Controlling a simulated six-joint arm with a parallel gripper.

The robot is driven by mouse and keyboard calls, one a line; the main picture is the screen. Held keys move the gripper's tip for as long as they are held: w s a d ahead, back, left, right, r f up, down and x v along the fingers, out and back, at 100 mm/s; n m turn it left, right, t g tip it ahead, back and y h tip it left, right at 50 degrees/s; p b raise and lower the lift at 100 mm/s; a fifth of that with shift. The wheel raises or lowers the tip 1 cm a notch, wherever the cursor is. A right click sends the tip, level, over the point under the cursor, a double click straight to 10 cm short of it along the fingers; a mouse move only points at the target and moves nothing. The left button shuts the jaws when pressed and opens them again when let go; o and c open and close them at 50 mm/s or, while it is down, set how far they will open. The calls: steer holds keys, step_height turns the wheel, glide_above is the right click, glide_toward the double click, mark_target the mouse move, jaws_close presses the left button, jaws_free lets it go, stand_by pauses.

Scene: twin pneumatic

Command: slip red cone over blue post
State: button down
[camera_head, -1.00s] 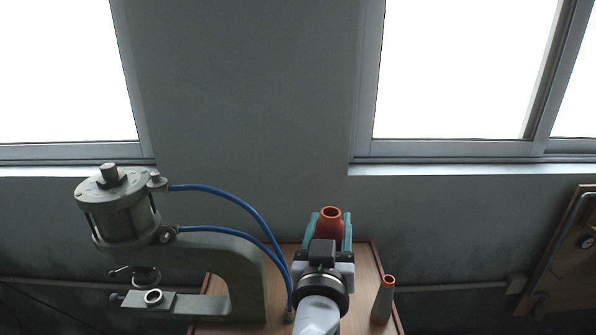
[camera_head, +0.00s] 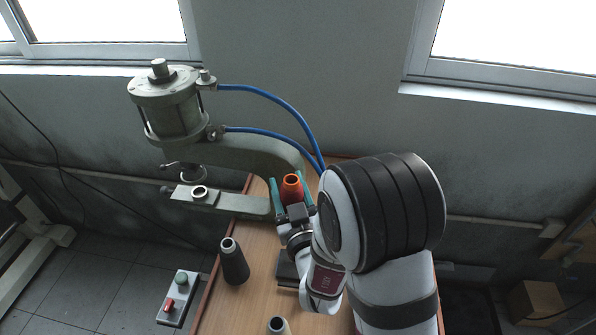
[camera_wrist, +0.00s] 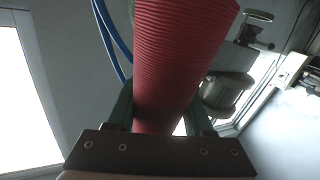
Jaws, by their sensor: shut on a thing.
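The red cone (camera_head: 291,189) is orange-red and hollow at its top, and stands upright between the teal fingers of my gripper (camera_head: 290,197). In the wrist view the cone (camera_wrist: 178,62) is deep red and finely ribbed, and my gripper (camera_wrist: 162,115) is shut on it, one finger on each side. The cone is close to the green-grey press arm in the head view; I cannot tell its height above the table. I cannot make out a blue post in any view; my arm hides part of the table.
A green-grey pneumatic press (camera_head: 170,110) with blue hoses (camera_head: 275,97) stands left of the gripper. A dark cone (camera_head: 234,264) stands on the wooden table (camera_head: 258,240). A pale-topped cone (camera_head: 277,325) is cut off at the bottom. A button box (camera_head: 177,299) is at lower left.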

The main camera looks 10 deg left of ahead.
steer(key=shift+f, duration=2.9)
steer(key=shift+f, duration=0.7)
steer(key=shift+f, duration=0.35)
steer(key=shift+f, duration=1.05)
steer(key=shift+r, duration=1.8)
steer(key=shift+f, duration=1.25)
steer(key=shift+f, duration=0.3)
